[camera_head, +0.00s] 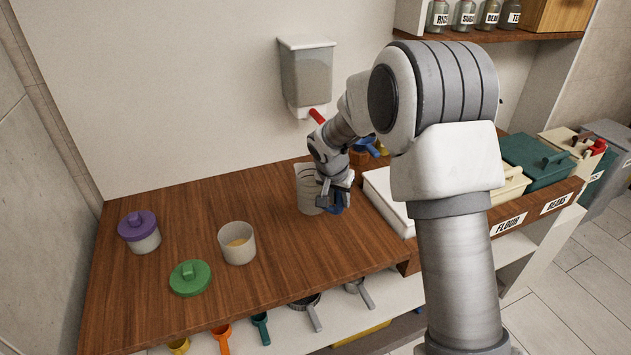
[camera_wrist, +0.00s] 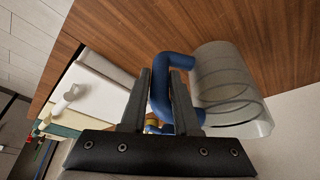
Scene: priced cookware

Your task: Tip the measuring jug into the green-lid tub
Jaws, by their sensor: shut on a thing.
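The measuring jug (camera_head: 307,190) is a clear grey cylinder with dark marking lines and a blue handle. It is upright at the counter's back middle; I cannot tell whether its base touches the wood. My gripper (camera_head: 336,192) is shut on the blue handle (camera_wrist: 160,85), which passes between the fingers in the wrist view, with the jug body (camera_wrist: 222,85) to their right. The jug's contents are not clear. An open tub (camera_head: 238,246) with tan stuff inside stands front left of the jug. A green lid (camera_head: 190,278) lies on the counter beside it.
A purple-lidded tub (camera_head: 140,232) stands at the far left. A wall dispenser (camera_head: 306,75) with a red lever hangs behind the jug. Lidded bins (camera_head: 390,200) line the right. The wooden counter (camera_head: 275,220) between jug and open tub is clear. Scoops hang along the front edge.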

